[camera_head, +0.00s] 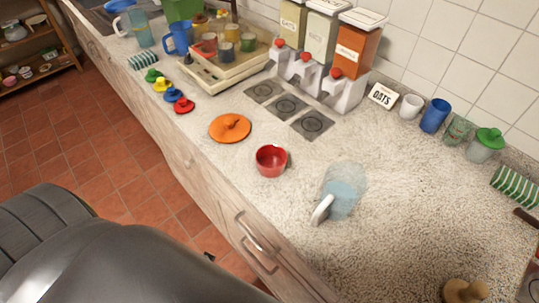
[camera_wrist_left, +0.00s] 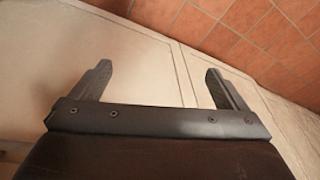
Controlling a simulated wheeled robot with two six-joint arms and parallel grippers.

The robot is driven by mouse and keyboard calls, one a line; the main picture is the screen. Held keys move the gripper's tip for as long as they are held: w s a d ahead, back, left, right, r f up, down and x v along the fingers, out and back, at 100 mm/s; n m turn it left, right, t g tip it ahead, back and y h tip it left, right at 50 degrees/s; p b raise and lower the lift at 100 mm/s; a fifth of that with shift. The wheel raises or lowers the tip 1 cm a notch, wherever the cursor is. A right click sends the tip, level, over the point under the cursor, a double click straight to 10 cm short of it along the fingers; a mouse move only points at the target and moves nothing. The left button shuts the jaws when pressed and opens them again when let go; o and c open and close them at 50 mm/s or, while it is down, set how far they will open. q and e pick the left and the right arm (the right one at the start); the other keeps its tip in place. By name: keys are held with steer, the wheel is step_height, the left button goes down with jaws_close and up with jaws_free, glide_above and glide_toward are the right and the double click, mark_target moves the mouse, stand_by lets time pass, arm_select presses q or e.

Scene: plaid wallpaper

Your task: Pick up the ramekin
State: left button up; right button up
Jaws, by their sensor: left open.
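A small round red ramekin (camera_head: 271,163) stands upright on the speckled counter in the head view, near its front edge. The ramekin is not in the left wrist view. My right gripper is in neither view.
Dispensers (camera_head: 323,50) stand behind, over dark square pads (camera_head: 287,106). Colored lids (camera_head: 172,94) lie further left. Counter (camera_head: 420,210) right of the pitcher is mostly clear.

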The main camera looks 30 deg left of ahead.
arm_select(q)
steer(key=w+d+r+m+t+h+p, duration=0.1)
steer(key=w+d+r+t+p, duration=0.15)
steer(key=r, duration=1.15)
steer(key=w+d+r+t+h+p, duration=0.15)
steer(key=w+r+t, duration=0.25)
steer(key=r, duration=1)
steer(key=w+d+r+m+t+h+p, duration=0.1)
steer(key=w+d+r+t+p, duration=0.15)
steer(key=r, duration=1.05)
steer(key=b, duration=0.2)
glide_toward(279, 157)
steer(key=shift+w+y, duration=0.2)
steer(key=shift+y, duration=0.05)
steer(key=shift+p+x, duration=0.5)
steer(key=shift+x, duration=0.55)
steer(key=shift+p+x, duration=0.35)
steer(key=shift+x, duration=1.55)
steer(key=shift+s+d+f, duration=0.1)
steer(key=shift+s+f, duration=0.05)
steer(key=c, duration=1.1)
